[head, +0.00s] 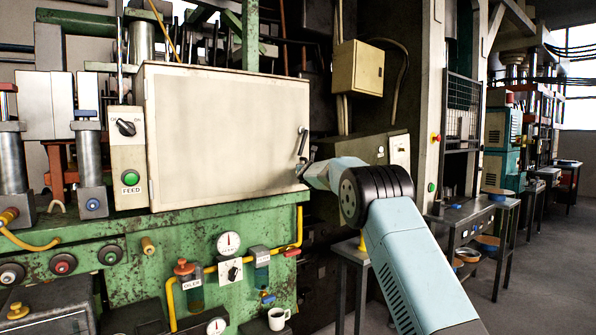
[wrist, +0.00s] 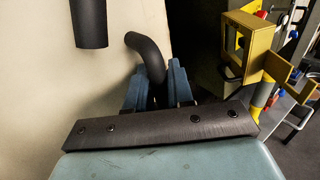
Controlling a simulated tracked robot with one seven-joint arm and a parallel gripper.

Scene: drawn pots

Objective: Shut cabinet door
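The cream cabinet door (head: 225,135) is a large flat panel in the head view, with a dark upright handle (head: 302,142) near its right edge. I cannot tell from here whether the door stands ajar. My gripper (head: 304,172) is at the door's lower right, by the handle's lower end. In the wrist view the door's pale surface (wrist: 35,80) fills the left side. There, a black curved handle end (wrist: 148,55) reaches down between the blue fingers of my gripper (wrist: 155,88). The fingers are apart around it; whether they clamp it is unclear.
A green machine bed (head: 200,235) with gauges and a yellow pipe lies below the door. A white mug (head: 278,318) stands at the bottom. A cream box (head: 358,68) hangs to the right of the door. Open floor (head: 520,290) shows at the lower right.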

